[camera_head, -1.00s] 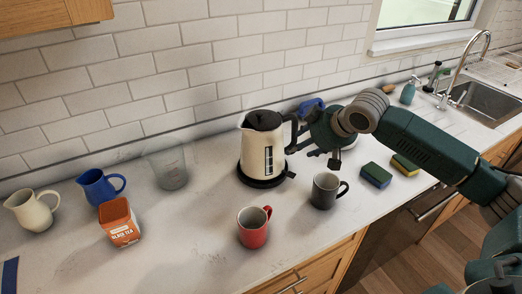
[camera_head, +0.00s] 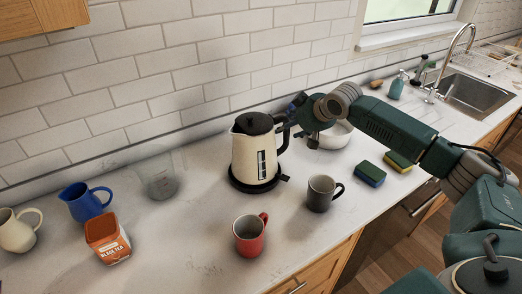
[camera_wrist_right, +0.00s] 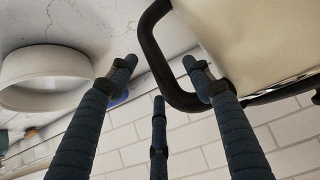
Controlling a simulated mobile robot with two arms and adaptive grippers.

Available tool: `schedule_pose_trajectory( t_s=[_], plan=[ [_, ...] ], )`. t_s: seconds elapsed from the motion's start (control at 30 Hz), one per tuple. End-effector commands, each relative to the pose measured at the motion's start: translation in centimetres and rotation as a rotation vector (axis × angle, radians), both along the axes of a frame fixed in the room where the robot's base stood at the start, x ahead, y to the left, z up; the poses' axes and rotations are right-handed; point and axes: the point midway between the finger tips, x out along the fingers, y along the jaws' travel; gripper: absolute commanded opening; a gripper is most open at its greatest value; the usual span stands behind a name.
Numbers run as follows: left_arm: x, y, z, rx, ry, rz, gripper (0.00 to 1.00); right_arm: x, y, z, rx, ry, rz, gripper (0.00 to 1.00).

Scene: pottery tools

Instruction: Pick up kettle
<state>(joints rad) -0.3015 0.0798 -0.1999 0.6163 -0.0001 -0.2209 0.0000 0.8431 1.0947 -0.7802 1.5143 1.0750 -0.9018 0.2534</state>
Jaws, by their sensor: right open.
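The kettle (camera_head: 246,158), cream with a black lid and black handle, stands upright on its round black base on the counter in the head view. My right gripper (camera_head: 303,115) is at its handle, on the kettle's right side. In the right wrist view the kettle's body (camera_wrist_right: 255,30) fills the upper right and the black handle (camera_wrist_right: 151,52) loops down between the open fingers of my right gripper (camera_wrist_right: 160,72). One finger overlaps the inside of the loop and another lies outside it; contact cannot be told. My left gripper is not in view.
A dark mug (camera_head: 321,193) and a red mug (camera_head: 250,234) stand in front of the kettle. A white bowl (camera_head: 338,136) is right of it, beneath my arm. Sponges (camera_head: 369,173) lie farther right. A glass beaker (camera_head: 160,180), blue jug (camera_head: 84,202) and tea box (camera_head: 108,240) stand left.

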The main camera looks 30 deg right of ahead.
Motion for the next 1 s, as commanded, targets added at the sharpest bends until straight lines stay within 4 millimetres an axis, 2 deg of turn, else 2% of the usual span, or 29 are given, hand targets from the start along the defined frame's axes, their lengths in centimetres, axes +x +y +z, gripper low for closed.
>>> schedule_pose_trajectory(
  t_s=[0.03, 0.13, 0.37, 0.63, 0.93, 1.0],
  plan=[
    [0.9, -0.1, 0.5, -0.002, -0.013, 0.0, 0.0, 0.5, 0.1, -0.2, 0.002, -0.001, 0.001, 0.51],
    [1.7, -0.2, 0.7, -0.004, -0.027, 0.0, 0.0, 1.0, 0.1, -0.9, -0.001, -0.001, 0.001, 0.51],
    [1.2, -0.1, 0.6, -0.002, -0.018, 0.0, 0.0, 1.1, 0.1, -1.2, -0.001, -0.002, 0.001, 0.51],
    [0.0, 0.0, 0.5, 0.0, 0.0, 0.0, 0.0, 1.1, 0.1, -1.1, 0.0, -0.002, 0.001, 0.0],
    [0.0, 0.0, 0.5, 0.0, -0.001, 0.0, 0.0, 1.2, 0.3, -1.0, 0.004, -0.004, 0.001, 0.0],
    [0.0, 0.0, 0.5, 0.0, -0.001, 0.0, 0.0, 1.5, 0.4, -0.3, 0.011, -0.018, 0.0, 0.0]
  ],
)
